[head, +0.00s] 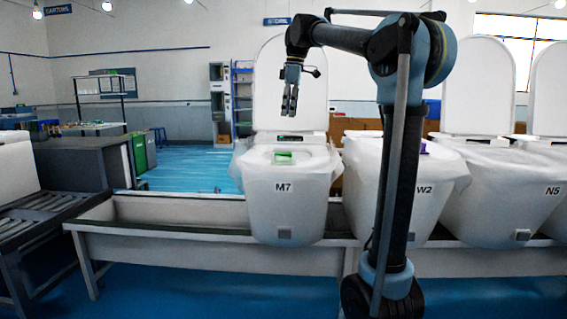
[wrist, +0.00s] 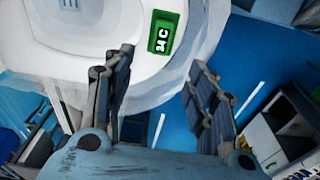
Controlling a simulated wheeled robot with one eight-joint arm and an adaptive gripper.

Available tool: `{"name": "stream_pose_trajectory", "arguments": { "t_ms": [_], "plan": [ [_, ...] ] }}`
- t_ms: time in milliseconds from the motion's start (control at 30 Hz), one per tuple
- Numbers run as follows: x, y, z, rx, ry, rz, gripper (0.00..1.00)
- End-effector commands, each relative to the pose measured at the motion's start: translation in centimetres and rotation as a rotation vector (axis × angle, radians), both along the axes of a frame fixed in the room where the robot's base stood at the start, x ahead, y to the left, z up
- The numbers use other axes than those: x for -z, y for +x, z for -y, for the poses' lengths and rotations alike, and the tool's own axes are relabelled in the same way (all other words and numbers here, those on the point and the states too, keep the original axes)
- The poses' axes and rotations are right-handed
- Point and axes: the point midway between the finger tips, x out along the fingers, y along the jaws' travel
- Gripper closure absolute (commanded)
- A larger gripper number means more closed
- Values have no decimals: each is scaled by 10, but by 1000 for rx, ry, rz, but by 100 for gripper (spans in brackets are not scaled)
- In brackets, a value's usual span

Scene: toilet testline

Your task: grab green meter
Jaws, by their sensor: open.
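The green meter (head: 283,157) lies on the seat area of the white toilet marked M7 (head: 260,205). In the wrist view the green meter (wrist: 164,33) shows dark and white markings on its face and lies near the rim of the white toilet (wrist: 95,85). My gripper (head: 290,108) hangs pointing down above the M7 toilet, in front of its raised lid, apart from the meter. In the wrist view my gripper (wrist: 161,60) has its fingers spread, with nothing between them. The meter appears just beyond the fingertips.
The raised lid (head: 290,80) stands behind the meter. The W2 toilet (head: 385,205) is to the right, with a small purple object (head: 423,147) on it, and the N5 toilet (head: 500,200) is further right. They stand along a long bench (head: 150,235). Blue floor is open behind.

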Motion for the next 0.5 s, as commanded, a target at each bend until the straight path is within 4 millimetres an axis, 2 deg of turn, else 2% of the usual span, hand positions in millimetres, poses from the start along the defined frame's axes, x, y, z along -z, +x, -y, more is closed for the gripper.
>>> {"name": "stream_pose_trajectory", "arguments": {
  "t_ms": [100, 200, 500],
  "plan": [
    [-6, 6, -8, -35, 1, -2, 48],
    [-2, 7, -10, -45, 1, -2, 48],
    [46, 6, -15, -44, 1, -2, 48]
  ]
}}
